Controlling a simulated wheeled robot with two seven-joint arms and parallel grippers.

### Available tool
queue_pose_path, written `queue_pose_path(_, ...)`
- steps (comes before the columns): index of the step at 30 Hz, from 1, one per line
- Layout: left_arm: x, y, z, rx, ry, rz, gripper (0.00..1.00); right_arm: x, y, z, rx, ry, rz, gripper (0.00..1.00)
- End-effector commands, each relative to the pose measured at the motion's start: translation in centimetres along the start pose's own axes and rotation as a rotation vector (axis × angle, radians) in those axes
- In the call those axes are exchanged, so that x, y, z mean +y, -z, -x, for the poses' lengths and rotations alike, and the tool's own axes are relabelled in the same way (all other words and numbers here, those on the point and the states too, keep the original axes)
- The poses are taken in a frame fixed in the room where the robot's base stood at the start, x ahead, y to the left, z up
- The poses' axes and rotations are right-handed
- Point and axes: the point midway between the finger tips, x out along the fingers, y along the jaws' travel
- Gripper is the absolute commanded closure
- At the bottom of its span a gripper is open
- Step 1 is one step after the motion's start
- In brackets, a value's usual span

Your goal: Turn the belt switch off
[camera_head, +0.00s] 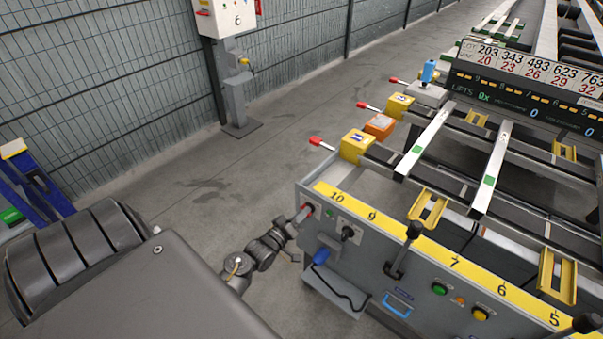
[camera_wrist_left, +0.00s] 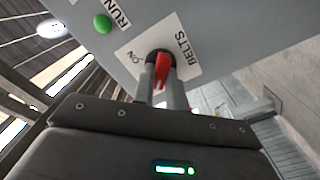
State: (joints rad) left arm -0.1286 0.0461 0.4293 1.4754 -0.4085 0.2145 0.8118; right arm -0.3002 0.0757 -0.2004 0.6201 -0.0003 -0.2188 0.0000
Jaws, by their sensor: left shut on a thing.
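The belt switch (camera_wrist_left: 162,70) is a red handle on a dark round base. It sits on a white plate (camera_wrist_left: 187,63) lettered BELTS, with ON printed to one side. In the head view the switch's red (camera_head: 309,209) shows at the left end of the grey panel. My left gripper (camera_head: 302,214) reaches it from the left. In the left wrist view my left gripper's fingers (camera_wrist_left: 161,87) stand on both sides of the red handle, shut on it. The fingers hide part of the handle and any other lettering. My right gripper is not in view.
A green button (camera_wrist_left: 102,24) marked RUN is beside the switch plate. Bare floor (camera_head: 215,215) lies left of the table. A wire fence (camera_head: 90,90) stands behind.

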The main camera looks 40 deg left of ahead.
Motion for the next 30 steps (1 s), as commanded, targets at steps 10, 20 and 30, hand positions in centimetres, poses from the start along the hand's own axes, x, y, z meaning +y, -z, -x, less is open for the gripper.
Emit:
queue_pose_path(10,0.0,0.1,0.0,0.002,0.000,0.000,0.65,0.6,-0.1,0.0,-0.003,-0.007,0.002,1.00)
queue_pose_path(20,-0.1,0.0,1.3,0.001,0.001,-0.001,0.65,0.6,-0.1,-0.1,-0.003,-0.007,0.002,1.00)
queue_pose_path(30,-0.1,-0.1,7.8,0.000,0.002,0.000,0.65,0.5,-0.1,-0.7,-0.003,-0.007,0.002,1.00)
